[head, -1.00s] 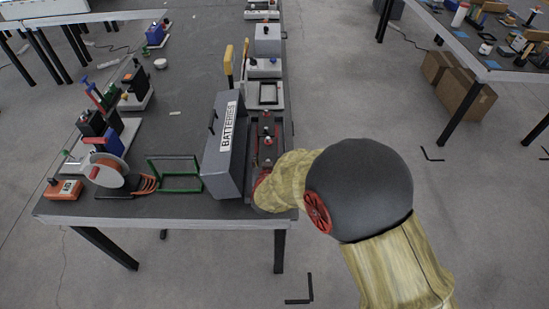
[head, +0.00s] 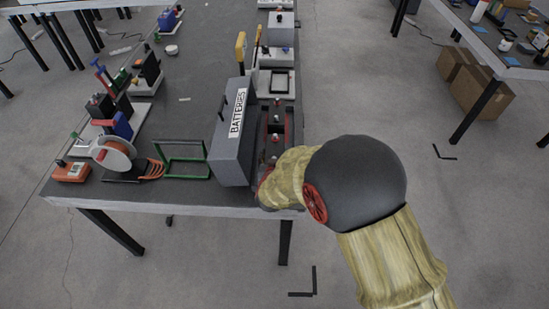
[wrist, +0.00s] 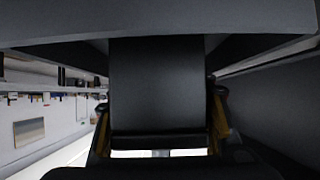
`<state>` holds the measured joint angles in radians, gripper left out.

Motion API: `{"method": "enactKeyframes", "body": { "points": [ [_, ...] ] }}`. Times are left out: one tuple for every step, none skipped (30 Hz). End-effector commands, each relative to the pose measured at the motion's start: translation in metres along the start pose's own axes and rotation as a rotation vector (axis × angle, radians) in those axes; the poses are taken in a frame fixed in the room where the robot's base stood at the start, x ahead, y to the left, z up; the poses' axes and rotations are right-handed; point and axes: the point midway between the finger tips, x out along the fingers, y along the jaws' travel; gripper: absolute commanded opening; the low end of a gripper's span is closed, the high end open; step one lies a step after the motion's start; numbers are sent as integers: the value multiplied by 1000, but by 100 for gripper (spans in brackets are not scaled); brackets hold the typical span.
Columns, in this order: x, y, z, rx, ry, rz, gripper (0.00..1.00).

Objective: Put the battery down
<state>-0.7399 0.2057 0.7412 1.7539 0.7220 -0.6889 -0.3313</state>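A grey case with its lid (head: 232,135) standing open, marked BATTERIES, is near the table's front right corner in the head view. Dark batteries (head: 277,128) with red and silvery tops sit in its open part. My arm reaches over the case's near end and hides my gripper in the head view. In the wrist view my gripper (wrist: 160,135) has a finger on each side of a dark block, the battery (wrist: 158,85). Both fingers appear to touch its sides. Grey walls of the case close in above and to the right; the battery's underside is hidden.
A green frame (head: 184,158), an orange cable reel (head: 114,160) and an orange meter (head: 72,171) stand left of the case. A white-based device (head: 275,83) stands behind it.

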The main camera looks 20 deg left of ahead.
Motion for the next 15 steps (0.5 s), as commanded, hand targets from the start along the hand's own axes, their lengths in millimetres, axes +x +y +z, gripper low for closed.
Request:
{"method": "enactKeyframes", "body": {
  "points": [
    [0, 0, 0, 0, -1, 0, 51],
    [0, 0, 0, 0, -1, 0, 52],
    [0, 0, 0, 0, -1, 0, 55],
    [0, 0, 0, 0, -1, 0, 56],
    [0, 0, 0, 0, -1, 0, 58],
    [0, 0, 0, 0, -1, 0, 60],
    [0, 0, 0, 0, -1, 0, 62],
    [0, 0, 0, 0, -1, 0, 64],
    [0, 0, 0, 0, -1, 0, 66],
    [0, 0, 0, 0, -1, 0, 67],
    [0, 0, 0, 0, -1, 0, 67],
    [0, 0, 0, 0, -1, 0, 67],
    [0, 0, 0, 0, -1, 0, 67],
    [0, 0, 0, 0, -1, 0, 67],
    [0, 0, 0, 0, -1, 0, 67]
  ]
}}
